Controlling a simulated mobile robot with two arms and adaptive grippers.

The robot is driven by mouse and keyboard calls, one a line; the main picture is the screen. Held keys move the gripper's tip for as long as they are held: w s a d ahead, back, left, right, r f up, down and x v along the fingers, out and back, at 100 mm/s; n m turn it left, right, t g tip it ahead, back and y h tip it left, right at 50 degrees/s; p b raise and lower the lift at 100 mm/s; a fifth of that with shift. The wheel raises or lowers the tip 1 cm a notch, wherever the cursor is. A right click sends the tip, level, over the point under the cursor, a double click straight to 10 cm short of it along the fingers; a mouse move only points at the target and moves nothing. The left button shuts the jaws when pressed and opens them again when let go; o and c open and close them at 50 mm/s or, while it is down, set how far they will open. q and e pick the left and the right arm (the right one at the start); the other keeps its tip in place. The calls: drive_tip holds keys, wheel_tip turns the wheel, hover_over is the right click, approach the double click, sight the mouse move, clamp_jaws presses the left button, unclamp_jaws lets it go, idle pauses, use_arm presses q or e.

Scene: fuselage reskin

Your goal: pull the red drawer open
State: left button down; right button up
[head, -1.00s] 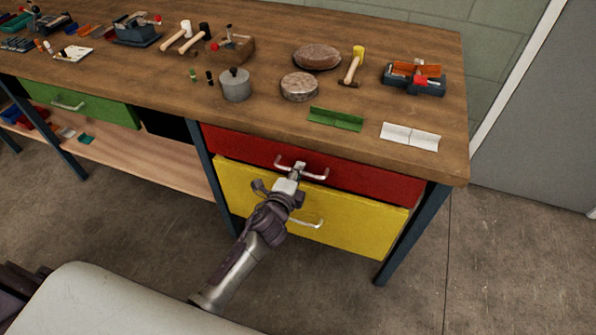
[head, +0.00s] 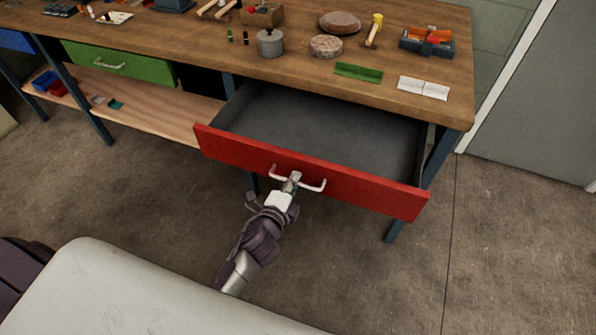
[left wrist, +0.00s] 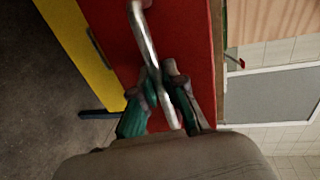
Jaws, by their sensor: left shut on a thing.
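The red drawer (head: 350,187) stands well out from under the wooden bench, and its grey inside (head: 325,130) shows empty. Its silver bar handle (head: 310,186) is on the front panel. My left gripper (head: 293,180) is shut on the middle of this handle. In the left wrist view the handle (left wrist: 143,32) runs between the two fingers of my left gripper (left wrist: 164,92), with the red drawer front (left wrist: 190,40) behind. My right gripper is not in view.
The bench top (head: 300,67) holds a grey pot (head: 270,43), a green angle piece (head: 358,72), a white piece (head: 423,88) and a tool caddy (head: 427,41). A green drawer (head: 120,65) is closed at left. The yellow drawer (left wrist: 85,50) shows in the left wrist view. Open floor lies in front.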

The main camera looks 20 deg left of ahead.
use_arm(q)
drive_tip(key=shift+v, duration=0.85)
drive_tip(key=c, duration=1.2)
unclamp_jaws()
drive_tip(key=shift+f, duration=0.25)
drive_tip(key=shift+s, duration=0.1)
drive_tip(key=v, duration=1.1)
drive_tip(key=shift+s, duration=0.4)
drive_tip(key=shift+r, duration=0.15)
drive_tip(key=s+f+n+g, duration=0.3)
drive_tip(key=s+f, duration=0.1)
drive_tip(key=f, duration=0.8)
drive_tip(key=s+f+n+g, duration=0.3)
drive_tip(key=s+f+n, duration=0.1)
drive_tip(key=f, duration=0.9)
drive_tip(key=s+a+f+n+g, duration=0.2)
drive_tip(key=s+f+n+g, duration=0.2)
drive_tip(key=s+f, duration=0.4)
drive_tip(key=s+a+f+n+g+p, duration=0.1)
drive_tip(key=s+a+f+n+g, duration=0.2)
drive_tip(key=s+f, duration=0.6)
drive_tip(key=s+n+g, duration=0.1)
drive_tip(key=s+n, duration=0.1)
drive_tip(key=s, duration=0.3)
drive_tip(key=shift+a+f+g+y, duration=0.25)
drive_tip(key=shift+g+y, duration=0.05)
